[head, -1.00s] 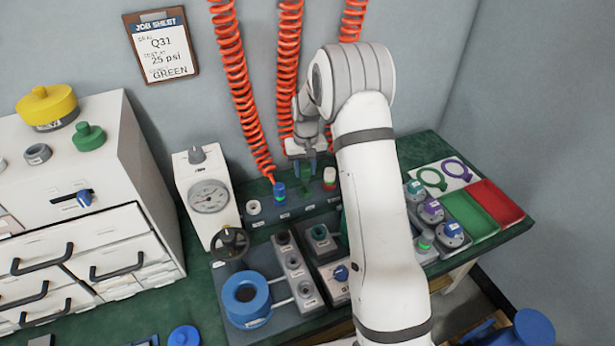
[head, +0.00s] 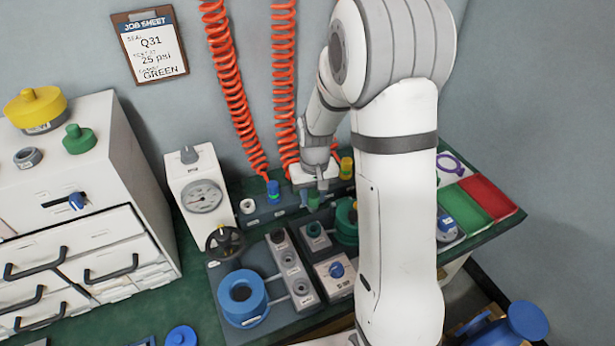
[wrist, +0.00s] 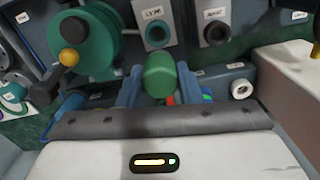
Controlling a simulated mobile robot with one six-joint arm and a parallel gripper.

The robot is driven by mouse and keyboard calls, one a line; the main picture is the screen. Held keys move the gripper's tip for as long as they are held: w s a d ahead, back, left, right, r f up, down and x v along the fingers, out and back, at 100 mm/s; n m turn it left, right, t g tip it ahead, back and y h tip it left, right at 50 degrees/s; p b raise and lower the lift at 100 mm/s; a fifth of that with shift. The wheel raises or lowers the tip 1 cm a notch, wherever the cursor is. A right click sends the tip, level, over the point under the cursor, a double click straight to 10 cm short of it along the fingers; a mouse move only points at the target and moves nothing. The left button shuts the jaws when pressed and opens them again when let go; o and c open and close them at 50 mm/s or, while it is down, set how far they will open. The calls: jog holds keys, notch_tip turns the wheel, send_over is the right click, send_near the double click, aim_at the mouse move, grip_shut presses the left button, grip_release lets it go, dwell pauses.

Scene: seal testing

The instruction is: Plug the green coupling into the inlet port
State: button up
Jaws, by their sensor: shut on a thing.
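The green coupling (head: 313,201) is held below my gripper (head: 318,187), in front of the coupling rack. In the wrist view the green coupling (wrist: 160,76) sits between the two fingers of my gripper (wrist: 159,88), which are shut on it. A grey block with several ports (head: 290,262) stands lower on the bench, apart from the coupling. The wrist view shows two labelled ports, a left one (wrist: 156,35) and a right one (wrist: 214,33), ahead of the coupling. Their labels are too blurred to read surely, so I cannot tell which is the inlet port.
A blue coupling (head: 273,190) and a yellow coupling (head: 346,166) stand at the rack. Orange coiled hoses (head: 284,90) hang behind. A white gauge unit (head: 203,197), a black handwheel (head: 224,241) and a blue ring (head: 242,299) are to the left. My arm hides part of the right side.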

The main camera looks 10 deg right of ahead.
aim_at(314, 212)
jog(key=shift+s+f, duration=0.15)
jog(key=shift+s, duration=0.25)
jog(key=shift+f+b, duration=2)
jog(key=shift+f, duration=0.65)
jog(key=shift+d+f+b, duration=0.1)
jog(key=shift+f+b, duration=1)
jog(key=shift+f, duration=0.35)
jog(key=o, duration=1.1)
notch_tip(314, 212, up, 8)
jog(key=shift+f+p, duration=0.1)
jog(key=shift+p, duration=0.55)
